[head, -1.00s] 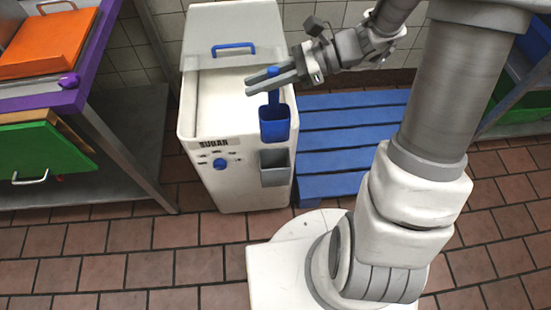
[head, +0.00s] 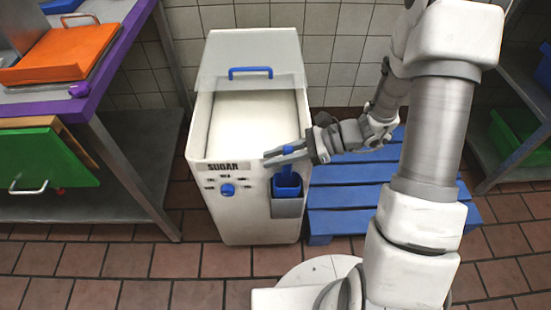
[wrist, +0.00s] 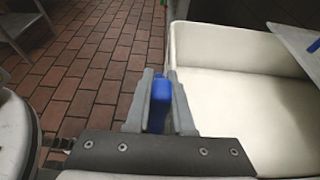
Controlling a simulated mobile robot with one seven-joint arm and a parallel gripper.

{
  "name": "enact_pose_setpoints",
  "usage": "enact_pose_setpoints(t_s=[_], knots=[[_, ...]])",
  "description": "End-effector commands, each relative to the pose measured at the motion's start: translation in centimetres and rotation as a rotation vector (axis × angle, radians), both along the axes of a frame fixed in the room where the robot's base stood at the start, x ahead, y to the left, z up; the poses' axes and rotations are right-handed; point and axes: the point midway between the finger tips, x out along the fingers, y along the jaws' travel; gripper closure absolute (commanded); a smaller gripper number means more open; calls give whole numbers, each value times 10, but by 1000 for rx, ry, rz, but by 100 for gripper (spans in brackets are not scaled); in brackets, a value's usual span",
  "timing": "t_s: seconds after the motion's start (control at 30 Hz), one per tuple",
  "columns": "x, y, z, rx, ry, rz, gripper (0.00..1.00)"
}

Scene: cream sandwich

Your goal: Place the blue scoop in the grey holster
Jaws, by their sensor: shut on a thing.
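The blue scoop (head: 287,182) is upright at the front right of the white sugar bin. Its lower part is hidden behind the front wall of the grey holster (head: 288,209), so it sits at least partly inside. My gripper (head: 284,155) is above the holster, shut on the scoop's handle. In the wrist view the blue handle (wrist: 160,103) stands between the two grey fingers of my gripper (wrist: 162,85). How deep the scoop sits in the holster cannot be told.
The sugar bin (head: 228,182) has its clear lid (head: 250,50) with a blue handle raised at the back. A blue slatted pallet (head: 355,195) lies to the right. A steel table (head: 125,165) with orange and green boards stands at left. Tiled floor in front is clear.

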Motion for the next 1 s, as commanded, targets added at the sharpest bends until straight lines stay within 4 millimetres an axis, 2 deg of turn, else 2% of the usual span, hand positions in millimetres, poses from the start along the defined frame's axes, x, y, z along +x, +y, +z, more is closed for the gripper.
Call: enact_pose_setpoints(t_s=[0.73,0.77,0.8,0.9,1.0], knots=[[0,0,-12,0,-3,1,100],[0,0,-12,-1,-3,1,74],[0,0,-12,-1,-3,1,67],[0,0,-12,0,-2,1,50],[0,0,-12,0,-2,1,50]])
